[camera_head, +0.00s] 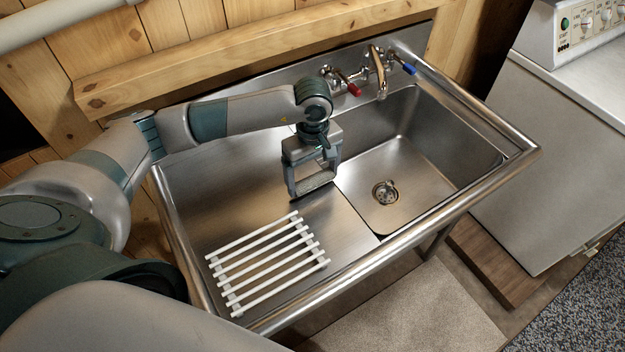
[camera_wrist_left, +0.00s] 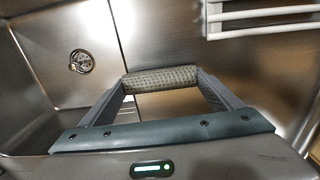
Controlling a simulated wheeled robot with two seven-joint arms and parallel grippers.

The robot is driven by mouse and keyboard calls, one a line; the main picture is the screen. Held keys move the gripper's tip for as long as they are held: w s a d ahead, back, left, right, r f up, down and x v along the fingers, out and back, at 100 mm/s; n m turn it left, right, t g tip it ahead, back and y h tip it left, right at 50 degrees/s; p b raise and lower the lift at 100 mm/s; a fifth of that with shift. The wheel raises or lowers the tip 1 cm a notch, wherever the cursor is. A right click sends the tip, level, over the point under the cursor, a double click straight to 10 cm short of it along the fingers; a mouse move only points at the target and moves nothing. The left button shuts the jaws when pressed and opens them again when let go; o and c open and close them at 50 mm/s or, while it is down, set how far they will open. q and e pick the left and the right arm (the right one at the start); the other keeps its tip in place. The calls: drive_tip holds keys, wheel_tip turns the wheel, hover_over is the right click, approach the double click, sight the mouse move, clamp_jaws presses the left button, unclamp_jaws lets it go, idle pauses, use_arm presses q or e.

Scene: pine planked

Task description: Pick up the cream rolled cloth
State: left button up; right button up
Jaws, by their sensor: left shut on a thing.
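The rolled cloth (camera_wrist_left: 160,78) shows in the left wrist view as a short beige-grey roll with a fine dark pattern. It spans the gap between the two fingertips of my left gripper (camera_head: 314,189), which is shut on it, one finger at each end. In the head view the gripper points down over the drainboard, close to the edge of the basin. The roll is small there and hard to make out between the fingers. I cannot tell whether it is touching the steel or held just above it. My right gripper is in neither view.
A white slatted rack (camera_head: 268,262) lies on the drainboard (camera_head: 225,205), nearer than the gripper. The sink basin (camera_head: 375,175), with a drain (camera_head: 385,193), is empty to the right. The faucet (camera_head: 378,75) stands at the back. A raised rim (camera_head: 400,205) surrounds the sink.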

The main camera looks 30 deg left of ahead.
use_arm(q)
wheel_tip(320, 180, up, 2)
drive_tip(key=shift+r+b, duration=0.1)
drive_tip(key=shift+b, duration=0.6)
use_arm(e)
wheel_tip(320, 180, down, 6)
drive_tip(key=b, duration=0.4)
use_arm(q)
drive_tip(key=w+d+r, duration=0.2)
drive_tip(key=d+r, duration=0.5)
drive_tip(key=d, duration=0.4)
drive_tip(key=shift+w+d+r+b, duration=0.15)
drive_tip(key=shift+w+r+b, duration=0.1)
drive_tip(key=shift+w+b, duration=0.15)
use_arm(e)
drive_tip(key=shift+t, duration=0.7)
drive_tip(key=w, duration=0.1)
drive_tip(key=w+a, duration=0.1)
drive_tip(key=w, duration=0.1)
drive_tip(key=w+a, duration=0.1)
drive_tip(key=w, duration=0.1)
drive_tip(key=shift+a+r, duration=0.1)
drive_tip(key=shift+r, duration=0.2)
